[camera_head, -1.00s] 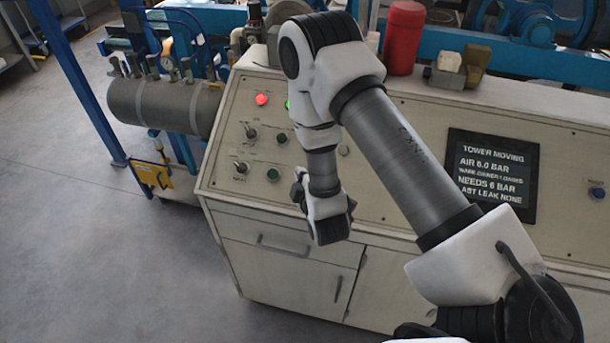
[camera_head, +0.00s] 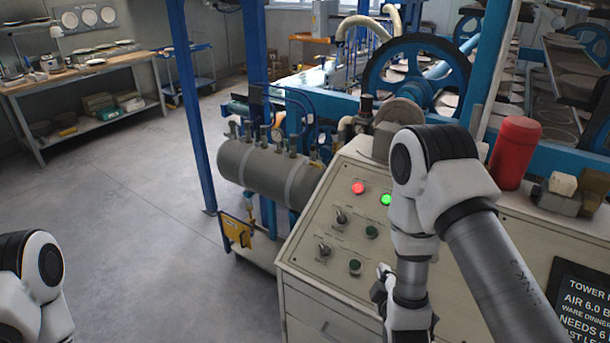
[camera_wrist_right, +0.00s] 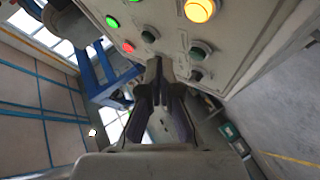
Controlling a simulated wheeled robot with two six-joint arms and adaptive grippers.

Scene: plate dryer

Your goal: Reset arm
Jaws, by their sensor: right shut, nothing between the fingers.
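My right arm comes in from the lower right in the head view, in front of the beige control console (camera_head: 315,235). My right gripper (camera_head: 381,285) is small and partly hidden by my wrist there, beside the console's sloped panel. In the right wrist view, the dark fingers of my right gripper (camera_wrist_right: 158,80) are shut with nothing between them. Panel buttons and lamps lie beyond the fingertips; I cannot tell the exact gap. A joint of my left arm shows at the lower left of the head view, but its gripper is out of view.
The panel has a lit red lamp (camera_head: 358,188), a lit green lamp (camera_head: 386,199) and several knobs. A red cylinder (camera_head: 515,152) stands on the console's top. A grey tank (camera_head: 268,172) and blue post (camera_head: 190,100) stand left. The floor (camera_head: 130,220) there is clear.

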